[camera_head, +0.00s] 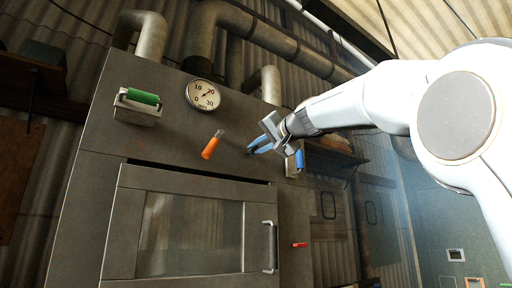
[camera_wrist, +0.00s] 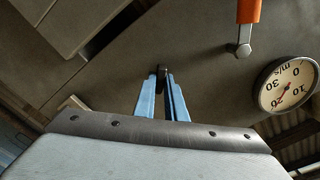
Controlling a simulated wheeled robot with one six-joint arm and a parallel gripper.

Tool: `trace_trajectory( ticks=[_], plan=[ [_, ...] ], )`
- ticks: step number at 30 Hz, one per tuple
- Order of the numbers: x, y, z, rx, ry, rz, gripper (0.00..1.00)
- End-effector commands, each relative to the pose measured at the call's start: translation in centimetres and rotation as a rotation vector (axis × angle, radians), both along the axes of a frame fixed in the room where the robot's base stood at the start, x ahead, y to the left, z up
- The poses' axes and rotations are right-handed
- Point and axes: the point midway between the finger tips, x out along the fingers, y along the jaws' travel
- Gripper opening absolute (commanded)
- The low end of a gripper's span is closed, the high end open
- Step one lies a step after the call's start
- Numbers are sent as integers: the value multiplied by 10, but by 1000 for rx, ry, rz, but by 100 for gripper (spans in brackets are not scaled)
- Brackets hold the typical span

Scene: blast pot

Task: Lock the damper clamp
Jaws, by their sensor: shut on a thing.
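My gripper (camera_head: 252,149) is at the upper right of the grey cabinet front. In the wrist view, its blue fingers (camera_wrist: 162,78) are closed around a small dark stub (camera_wrist: 161,71) on the panel; the stub is mostly hidden between them. Which part is the damper clamp I cannot tell for sure. An orange-handled lever (camera_head: 211,147) sits left of my gripper, its handle slanting down-left from a metal pivot. It also shows at the top of the wrist view (camera_wrist: 248,12), apart from my fingers.
A round m/s gauge (camera_head: 203,94) is above the lever. A green-handled bracket (camera_head: 142,97) is at upper left. A blue handle (camera_head: 299,159) is close right of my gripper. Below are a glazed door (camera_head: 130,235) with a bar handle (camera_head: 269,247) and a red knob (camera_head: 300,245).

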Motion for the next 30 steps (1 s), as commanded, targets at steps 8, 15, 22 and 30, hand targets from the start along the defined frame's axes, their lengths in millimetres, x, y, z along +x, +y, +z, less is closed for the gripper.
trace_trajectory(
  ticks=[8,15,22,30],
  plan=[
    [0,-1,-1,218,148,1,0],
    [1,-2,-3,400,270,0,0],
    [1,-2,-5,540,365,1,0],
    [2,-2,-7,642,435,1,0]
  ],
)
